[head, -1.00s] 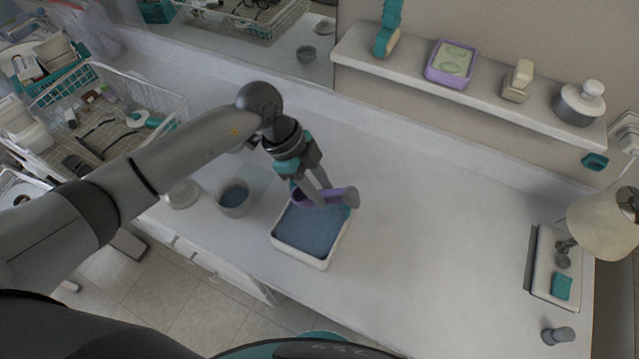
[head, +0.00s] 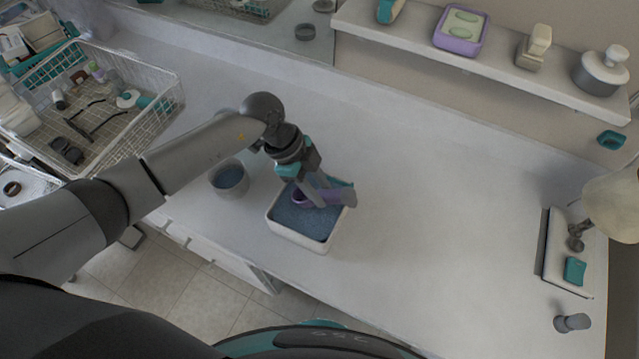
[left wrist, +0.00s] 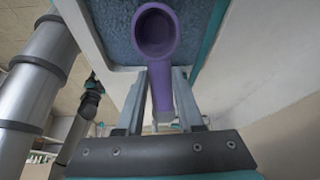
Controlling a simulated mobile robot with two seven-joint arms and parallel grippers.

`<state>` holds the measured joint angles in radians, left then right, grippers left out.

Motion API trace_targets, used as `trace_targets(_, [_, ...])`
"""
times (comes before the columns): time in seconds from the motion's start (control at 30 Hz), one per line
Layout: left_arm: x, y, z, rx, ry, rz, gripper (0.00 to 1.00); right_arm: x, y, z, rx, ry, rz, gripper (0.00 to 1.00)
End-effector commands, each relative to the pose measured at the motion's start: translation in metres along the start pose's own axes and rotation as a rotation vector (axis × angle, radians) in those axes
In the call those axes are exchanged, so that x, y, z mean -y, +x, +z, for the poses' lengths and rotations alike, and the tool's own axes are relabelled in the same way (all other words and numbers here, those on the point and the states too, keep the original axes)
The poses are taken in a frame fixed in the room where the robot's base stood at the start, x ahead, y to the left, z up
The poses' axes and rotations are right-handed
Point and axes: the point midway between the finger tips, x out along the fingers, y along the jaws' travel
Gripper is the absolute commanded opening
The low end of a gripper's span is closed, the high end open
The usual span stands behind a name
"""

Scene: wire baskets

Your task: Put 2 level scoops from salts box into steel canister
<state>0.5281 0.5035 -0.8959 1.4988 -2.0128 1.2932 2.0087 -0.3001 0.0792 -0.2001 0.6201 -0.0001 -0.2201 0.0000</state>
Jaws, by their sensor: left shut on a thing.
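The salts box (head: 298,239) is a white open tray of blue salts on the counter; its blue salts and a teal edge also show in the left wrist view (left wrist: 112,30). My left gripper (head: 324,194) is shut on a purple scoop (head: 304,198) low over the box. In the left wrist view the scoop's round bowl (left wrist: 156,32) faces the camera, its inside dark and seemingly without salts. I cannot tell whether it touches the salts. The steel canister (head: 230,179) stands open left of the box, with blue content inside. My right gripper is not seen.
A wire basket (head: 125,120) of small items stands at the left. A wall shelf (head: 400,32) holds a purple tray and a lidded pot (head: 600,72). A tray with a teal item (head: 574,270) and a lamp are at the right. The counter between is clear.

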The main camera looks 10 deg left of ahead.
Motion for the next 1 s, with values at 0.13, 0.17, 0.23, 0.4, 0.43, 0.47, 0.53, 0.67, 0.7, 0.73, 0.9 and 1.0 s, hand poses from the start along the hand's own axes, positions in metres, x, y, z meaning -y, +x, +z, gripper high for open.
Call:
trace_targets(0.13, [0.000,0.015,0.007,0.000,-0.001,0.001,0.00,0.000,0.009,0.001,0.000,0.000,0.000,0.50])
trace_targets(0.17, [0.000,0.017,0.008,-0.001,-0.001,0.001,0.00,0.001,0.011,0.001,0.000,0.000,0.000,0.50])
trace_targets(0.23, [0.000,0.022,0.010,-0.001,-0.001,0.001,0.00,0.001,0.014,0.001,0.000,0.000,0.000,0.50])
trace_targets(0.4, [0.000,0.032,0.015,-0.001,0.000,0.000,0.00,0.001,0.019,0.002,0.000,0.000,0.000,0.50])
trace_targets(0.43, [0.000,0.033,0.016,-0.001,0.000,-0.001,0.00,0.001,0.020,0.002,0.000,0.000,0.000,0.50])
trace_targets(0.47, [0.000,0.034,0.016,-0.001,0.000,-0.001,0.00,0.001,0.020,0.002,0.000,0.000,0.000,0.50])
trace_targets(0.53, [0.000,0.036,0.018,-0.001,0.000,-0.001,0.00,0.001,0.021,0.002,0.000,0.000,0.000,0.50])
trace_targets(0.67, [0.000,0.037,0.018,0.000,0.000,0.000,0.00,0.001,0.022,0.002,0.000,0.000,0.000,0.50])
trace_targets(0.7, [0.000,0.038,0.018,0.000,0.000,0.000,0.00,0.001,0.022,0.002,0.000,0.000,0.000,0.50])
trace_targets(0.73, [0.000,0.038,0.018,0.000,0.000,0.000,0.00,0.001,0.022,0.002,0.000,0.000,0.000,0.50])
trace_targets(0.9, [0.000,0.037,0.018,-0.001,0.000,-0.001,0.00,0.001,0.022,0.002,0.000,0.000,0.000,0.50])
trace_targets(1.0, [0.000,0.037,0.018,-0.001,0.000,-0.001,0.00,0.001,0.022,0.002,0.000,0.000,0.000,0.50])
